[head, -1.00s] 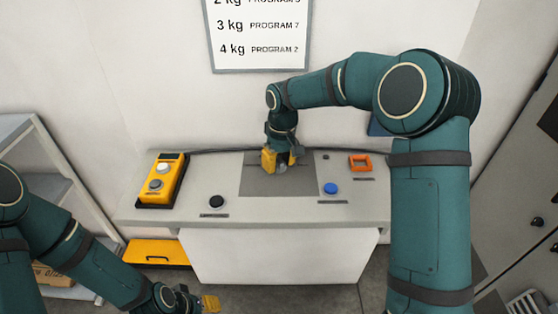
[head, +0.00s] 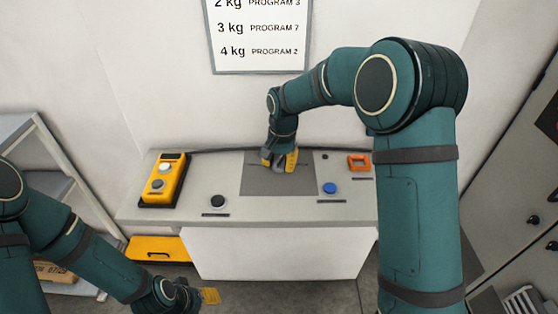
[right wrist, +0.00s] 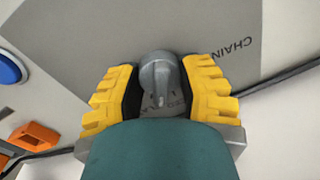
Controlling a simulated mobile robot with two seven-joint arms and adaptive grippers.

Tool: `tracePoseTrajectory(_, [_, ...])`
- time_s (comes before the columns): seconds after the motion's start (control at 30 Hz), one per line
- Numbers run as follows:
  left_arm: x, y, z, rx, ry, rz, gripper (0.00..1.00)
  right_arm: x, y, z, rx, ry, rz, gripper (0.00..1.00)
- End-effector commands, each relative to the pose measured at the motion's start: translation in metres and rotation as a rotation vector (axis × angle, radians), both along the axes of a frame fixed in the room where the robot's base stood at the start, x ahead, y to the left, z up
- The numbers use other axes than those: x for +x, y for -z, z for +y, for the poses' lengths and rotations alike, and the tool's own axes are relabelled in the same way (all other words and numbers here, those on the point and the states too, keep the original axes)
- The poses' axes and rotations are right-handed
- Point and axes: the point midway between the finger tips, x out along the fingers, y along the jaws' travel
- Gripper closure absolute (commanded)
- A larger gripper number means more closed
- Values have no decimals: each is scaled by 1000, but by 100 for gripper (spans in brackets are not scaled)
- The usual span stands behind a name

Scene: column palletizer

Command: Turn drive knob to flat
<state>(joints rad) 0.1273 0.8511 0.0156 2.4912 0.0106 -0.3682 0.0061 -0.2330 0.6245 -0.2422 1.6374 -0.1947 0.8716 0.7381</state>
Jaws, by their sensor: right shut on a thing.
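The grey drive knob (right wrist: 160,82) sits on a darker grey panel (right wrist: 130,25) with lettering, partly covered by the wrist. One printed word reads "CHAIN"; the lettering by the knob is mostly hidden. My right gripper (head: 278,163) is on the panel (head: 262,183) in the head view. In the right wrist view its yellow fingers (right wrist: 165,92) stand on both sides of the knob, shut on it. In the head view the knob is hidden by the gripper. My left gripper (head: 205,296) hangs low in front of the console; its jaws are too small to judge.
The console (head: 245,210) also carries a black button (head: 217,201), a blue button (head: 330,188), an orange square frame (head: 358,162) and a yellow box with buttons (head: 164,180). A yellow drawer (head: 158,249) sits low at left. A program sign (head: 260,35) hangs on the wall.

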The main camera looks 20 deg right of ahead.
Motion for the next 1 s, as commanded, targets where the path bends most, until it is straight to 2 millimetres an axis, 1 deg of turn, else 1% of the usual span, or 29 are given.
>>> tracePoseTrajectory(0.2, [1,-4,0,0,-2,-2,53,0,0,-1,-2,117,0,98])
tracePoseTrajectory(0.4, [2,-5,0,0,-3,-4,53,0,1,-1,-2,179,0,98])
tracePoseTrajectory(0.93, [2,-6,0,0,-3,-4,53,-1,1,-2,-2,201,1,98])
tracePoseTrajectory(0.97, [2,-6,0,0,-3,-4,53,-1,1,-2,-2,201,1,52])
tracePoseTrajectory(1.0, [2,-6,0,0,-3,-4,53,-1,1,-2,-2,201,1,38])
